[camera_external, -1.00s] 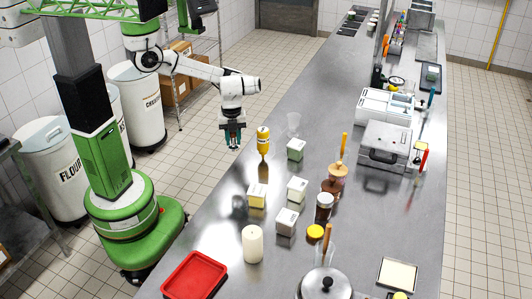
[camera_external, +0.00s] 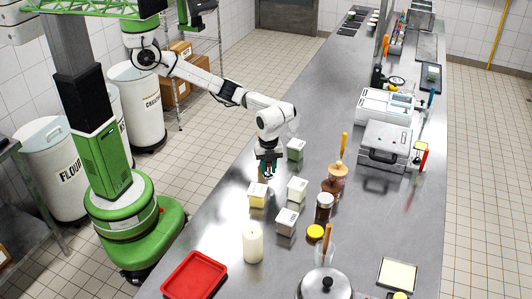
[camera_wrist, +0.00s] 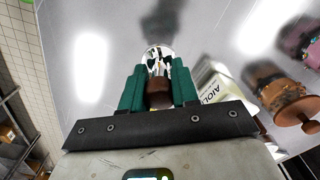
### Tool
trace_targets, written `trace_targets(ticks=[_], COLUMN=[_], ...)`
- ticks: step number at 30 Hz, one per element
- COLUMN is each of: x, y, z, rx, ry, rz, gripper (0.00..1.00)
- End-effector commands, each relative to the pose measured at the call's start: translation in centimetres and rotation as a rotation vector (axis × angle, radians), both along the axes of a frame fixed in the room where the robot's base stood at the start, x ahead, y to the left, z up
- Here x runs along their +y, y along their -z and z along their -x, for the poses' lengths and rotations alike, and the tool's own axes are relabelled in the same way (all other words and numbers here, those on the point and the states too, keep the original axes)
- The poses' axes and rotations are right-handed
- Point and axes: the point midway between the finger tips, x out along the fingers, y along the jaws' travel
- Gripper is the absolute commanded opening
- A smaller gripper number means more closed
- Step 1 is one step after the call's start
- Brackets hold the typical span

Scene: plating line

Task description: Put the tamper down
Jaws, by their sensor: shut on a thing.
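My gripper (camera_external: 268,172) is over the steel counter (camera_external: 225,205), among small boxes. In the wrist view, my gripper (camera_wrist: 158,92) has its green fingers shut on the brown handle of the tamper (camera_wrist: 159,95). The tamper's shiny round metal end shows just beyond the fingertips. In the external view the tamper is mostly hidden by the fingers. I cannot tell whether its end touches the counter.
A yellow-based box (camera_external: 257,196), a white box (camera_external: 297,190) and a green box (camera_external: 295,150) stand close by. A box labelled AIOLI (camera_wrist: 222,90) is right of the fingers. A candle-like cylinder (camera_external: 252,243) and red tray (camera_external: 194,276) are nearer. Counter left of the boxes is clear.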

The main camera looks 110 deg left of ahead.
Motion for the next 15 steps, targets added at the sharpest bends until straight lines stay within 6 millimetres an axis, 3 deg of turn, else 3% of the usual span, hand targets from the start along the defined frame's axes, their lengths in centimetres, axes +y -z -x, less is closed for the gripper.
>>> trace_targets(ticks=[9,15], x=[0.0,0.0], y=[3.3,3.6], z=[-0.4,-0.4], rx=[0.001,0.0], ry=[0.0,0.0], rz=[-0.002,-0.001], gripper=[0.0,0.0])
